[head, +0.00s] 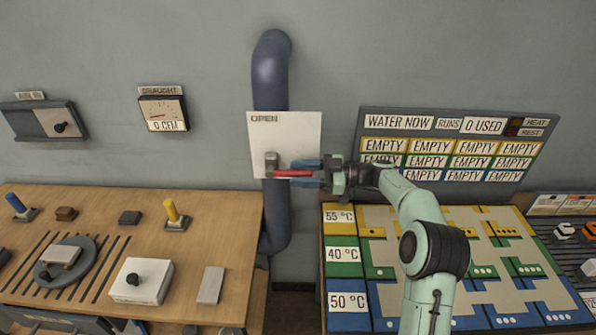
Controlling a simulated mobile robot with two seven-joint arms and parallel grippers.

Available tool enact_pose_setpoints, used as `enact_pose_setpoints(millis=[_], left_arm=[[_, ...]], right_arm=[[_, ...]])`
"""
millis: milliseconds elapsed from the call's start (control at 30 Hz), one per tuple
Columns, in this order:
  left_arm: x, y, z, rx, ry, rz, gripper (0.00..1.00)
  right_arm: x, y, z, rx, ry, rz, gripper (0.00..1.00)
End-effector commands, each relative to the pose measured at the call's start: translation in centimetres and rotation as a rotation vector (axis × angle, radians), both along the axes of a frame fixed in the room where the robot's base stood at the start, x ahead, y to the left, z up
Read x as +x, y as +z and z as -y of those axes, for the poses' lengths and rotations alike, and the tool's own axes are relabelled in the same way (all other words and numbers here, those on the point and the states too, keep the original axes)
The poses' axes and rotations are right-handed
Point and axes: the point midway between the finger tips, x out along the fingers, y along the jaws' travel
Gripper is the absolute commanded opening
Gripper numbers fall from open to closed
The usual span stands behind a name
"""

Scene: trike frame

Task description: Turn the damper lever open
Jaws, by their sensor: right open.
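The damper lever (293,173) is a red bar lying horizontally across a white plate (285,130) marked OPEN at its upper left. A dark grey block (271,166) sits at the lever's left end. The plate is mounted on a dark blue vertical pipe (270,75). My right gripper (308,173) reaches in from the right, its blue fingers open above and below the lever's right part. I cannot tell whether they touch it. The draught gauge (163,112) on the wall reads 0 CFM. I do not make out my left gripper.
A wooden bench (200,250) at left holds a round turntable, a white box with a black knob, and yellow and blue levers. At right are a WATER NOW board (450,150) and a coloured temperature board (343,270). A gap separates bench and board below the pipe.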

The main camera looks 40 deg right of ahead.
Motion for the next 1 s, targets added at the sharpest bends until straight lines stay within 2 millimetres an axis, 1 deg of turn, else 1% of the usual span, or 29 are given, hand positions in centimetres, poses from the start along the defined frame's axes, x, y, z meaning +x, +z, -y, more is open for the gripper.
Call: enact_pose_setpoints(millis=[100, 400, 433, 467, 500, 533, 567, 833, 1000], left_arm=[[0.12, 0.21, 0.0, 0.0, -0.001, 0.001, 0.43], [0.11, 0.2, 0.0, 0.0, 0.0, 0.001, 0.43], [0.11, 0.2, 0.0, 0.0, 0.0, 0.001, 0.43], [0.11, 0.2, 0.0, 0.0, 0.0, 0.001, 0.43], [0.11, 0.2, 0.0, 0.0, 0.0, 0.001, 0.43], [0.11, 0.2, 0.0, 0.0, 0.0, 0.001, 0.43], [0.11, 0.2, 0.0, 0.0, 0.0, 0.001, 0.43], [0.11, 0.2, 0.0, 0.0, 0.0, 0.001, 0.43], [0.1, 0.19, -0.01, 0.0, 0.0, 0.001, 0.43]], right_arm=[[0.53, 0.01, -0.64, 0.0, 0.0, 0.0, 0.45], [0.65, -0.07, -0.79, 0.0, 0.0, 0.0, 0.45], [0.65, -0.07, -0.79, 0.001, 0.0, -0.001, 0.39], [0.64, -0.06, -0.78, 0.001, 0.0, -0.001, 0.29], [0.64, -0.06, -0.78, 0.001, 0.0, -0.001, 0.16], [0.64, -0.06, -0.78, 0.0, 0.0, 0.0, 0.06], [0.64, -0.06, -0.78, 0.0, 0.0, 0.0, 0.0], [0.63, 0.05, -0.78, -0.007, 0.0, -0.006, 0.0], [0.62, 0.51, -0.81, -0.045, 0.0, -0.032, 0.0]])
